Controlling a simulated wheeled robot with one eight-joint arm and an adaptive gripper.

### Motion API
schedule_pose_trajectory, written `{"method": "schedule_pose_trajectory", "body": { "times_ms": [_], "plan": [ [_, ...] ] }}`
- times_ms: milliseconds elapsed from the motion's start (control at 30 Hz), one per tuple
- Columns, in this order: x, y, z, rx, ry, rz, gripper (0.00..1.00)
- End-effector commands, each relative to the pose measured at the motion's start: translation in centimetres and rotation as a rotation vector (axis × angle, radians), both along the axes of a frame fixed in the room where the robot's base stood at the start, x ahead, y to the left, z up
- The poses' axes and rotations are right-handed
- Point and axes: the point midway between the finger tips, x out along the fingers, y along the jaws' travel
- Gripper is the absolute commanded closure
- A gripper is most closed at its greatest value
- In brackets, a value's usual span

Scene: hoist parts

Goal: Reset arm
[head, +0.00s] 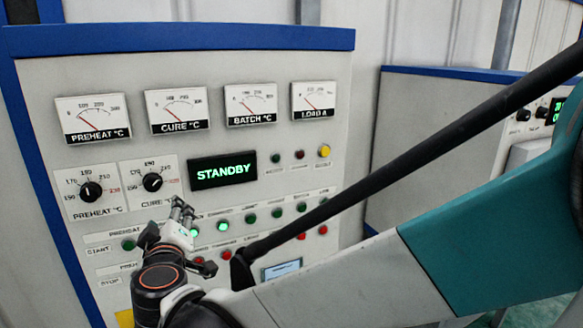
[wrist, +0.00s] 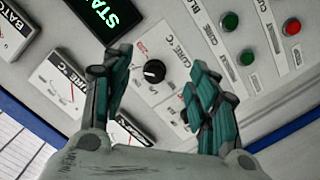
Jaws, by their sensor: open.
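My gripper (head: 180,218) is in front of the lower left of a grey control panel (head: 240,135) with a blue frame. In the wrist view my gripper (wrist: 160,95) shows two teal fingers spread apart with nothing between them. A black cure knob (wrist: 154,71) shows beyond the gap between the fingers. The same cure knob (head: 152,182) is left of the display in the head view. The display (head: 222,171) reads STANDBY in green. My gripper and arm hide part of the lower button rows. I cannot tell whether the gripper touches the panel.
Four-dial row aside, a preheat knob (head: 91,191) sits left of the cure knob. A lit green button (head: 222,226) and a yellow lamp (head: 324,151) show on the panel. A second blue-edged cabinet (head: 440,130) stands at right, partly behind my arm.

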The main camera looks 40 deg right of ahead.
Motion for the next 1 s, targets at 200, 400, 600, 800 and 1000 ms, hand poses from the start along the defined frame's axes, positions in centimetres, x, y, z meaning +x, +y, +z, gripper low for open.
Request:
{"method": "schedule_pose_trajectory", "body": {
  "times_ms": [200, 400, 600, 800, 1000],
  "plan": [
    [-6.3, -5.2, -9.3, 0.212, 0.225, -0.12, 0.46],
    [-13.0, -5.8, -17.5, 0.438, 0.445, -0.146, 0.46],
    [-18.6, -3.2, -23.2, 0.644, 0.605, -0.089, 0.46],
    [-21.0, -1.0, -25.0, 0.749, 0.67, -0.034, 0.46],
    [-21.3, -0.6, -25.0, 0.763, 0.678, -0.024, 0.46]
  ]
}}
